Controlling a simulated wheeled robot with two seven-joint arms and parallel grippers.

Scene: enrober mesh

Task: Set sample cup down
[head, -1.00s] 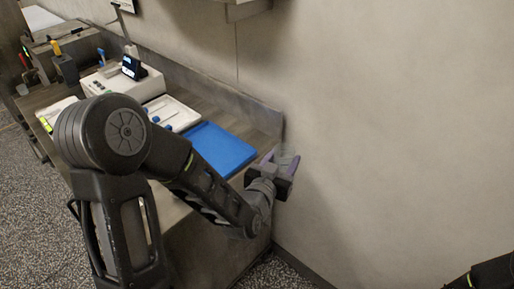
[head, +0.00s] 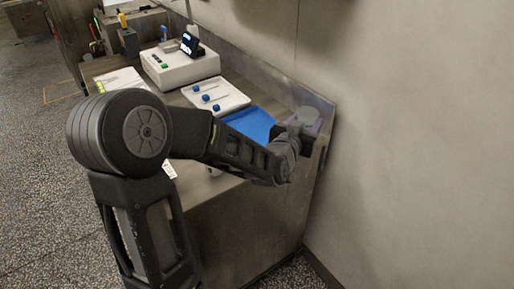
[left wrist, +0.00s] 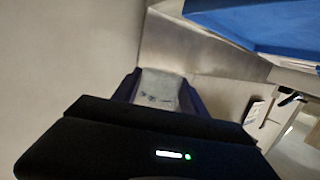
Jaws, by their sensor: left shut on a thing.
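My left gripper (head: 309,134) is shut on a pale, see-through sample cup (head: 307,115) at the right end of the counter (head: 222,188), close to the wall. In the left wrist view the cup (left wrist: 158,88) sits between the two dark purple fingers. Whether the cup's base touches anything is hidden by the gripper and arm. A blue mat (head: 250,123) lies on the counter just left of the gripper, partly behind my forearm. In the left wrist view the blue mat (left wrist: 270,22) is at upper right. My right gripper is out of view.
A white tray (head: 235,101) with blue-ended tools lies left of the mat. Behind it stands a white instrument (head: 180,68) with a small dark display (head: 191,44). A grey backsplash (head: 270,80) runs along the wall side. Speckled floor (head: 40,200) is open at left.

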